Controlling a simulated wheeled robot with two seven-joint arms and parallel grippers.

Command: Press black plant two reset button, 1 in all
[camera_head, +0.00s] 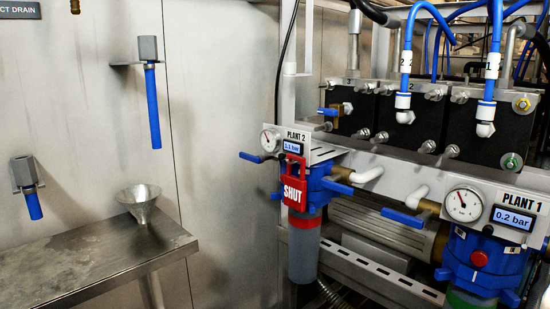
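The plant two unit has a "PLANT 2" plate (297,136) with a round gauge and a small blue display that seems to read 1.1 bar. Below it is a blue filter head (322,185) with a red band and a grey bowl. A red tag marked "SHUT" (294,188) hangs over the front of this head and covers part of it. I cannot make out a black reset button on plant two; the tag may hide it. Neither of my grippers is in view.
The plant one unit (487,262) stands at the lower right, its display (513,218) reading 0.2 bar. Blue handles (402,217) stick out between the units. A steel bench (85,262) with a funnel (140,202) is at left. Open space lies before plant two.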

